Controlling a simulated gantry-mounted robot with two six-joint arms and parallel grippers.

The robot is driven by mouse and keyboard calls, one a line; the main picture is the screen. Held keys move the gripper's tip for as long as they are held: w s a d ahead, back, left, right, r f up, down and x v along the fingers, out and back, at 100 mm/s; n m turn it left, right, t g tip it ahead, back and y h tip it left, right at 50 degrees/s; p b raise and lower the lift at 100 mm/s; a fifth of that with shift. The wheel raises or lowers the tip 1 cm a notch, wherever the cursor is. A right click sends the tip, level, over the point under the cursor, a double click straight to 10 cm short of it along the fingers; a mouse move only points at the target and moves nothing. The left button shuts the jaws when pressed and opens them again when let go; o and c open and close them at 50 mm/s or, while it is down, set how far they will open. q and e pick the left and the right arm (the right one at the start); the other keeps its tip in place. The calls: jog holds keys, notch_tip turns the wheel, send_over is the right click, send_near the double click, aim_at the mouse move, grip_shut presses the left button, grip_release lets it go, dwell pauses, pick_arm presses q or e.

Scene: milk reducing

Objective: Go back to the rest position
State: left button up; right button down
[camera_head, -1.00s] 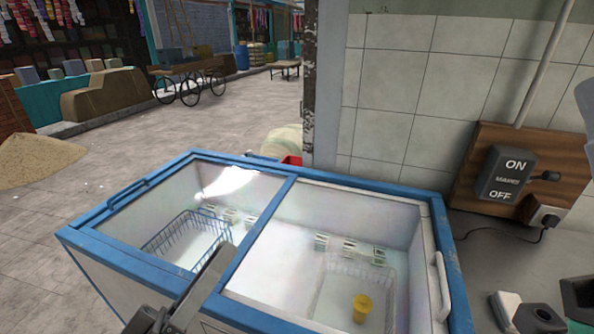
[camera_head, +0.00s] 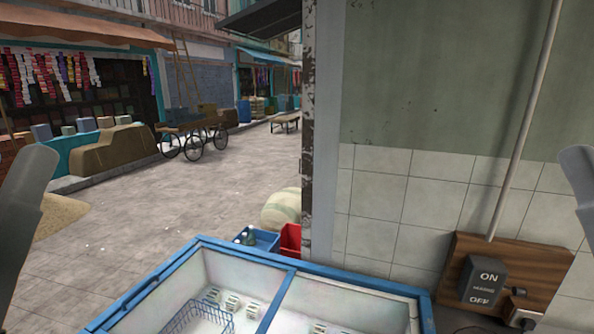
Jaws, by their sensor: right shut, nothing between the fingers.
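Only grey parts of my two arms show, one at the left edge of the head view and one at the right edge. Both stand raised and apart from everything around them. The fingertips of both grippers are out of the picture. The blue-rimmed chest freezer (camera_head: 282,262) stands at the bottom centre, cut off by the lower edge. A blue wire basket (camera_head: 200,318) shows inside its left half. White slotted pieces (camera_head: 229,302) line its inner back wall. Its front is out of view.
A switch box (camera_head: 484,280) on a wooden board (camera_head: 545,265) is on the tiled wall at right, with a socket (camera_head: 520,317) below. A red crate (camera_head: 291,238), a blue crate (camera_head: 264,240) and a pale sack (camera_head: 281,207) stand behind the freezer. The street (camera_head: 215,190) is open at left.

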pick_arm(q)
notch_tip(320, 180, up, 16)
jog(key=p, duration=1.2)
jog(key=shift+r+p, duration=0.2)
jog(key=shift+p, duration=0.1)
pick_arm(e)
notch_tip(320, 180, up, 16)
jog(key=shift+r, duration=0.2)
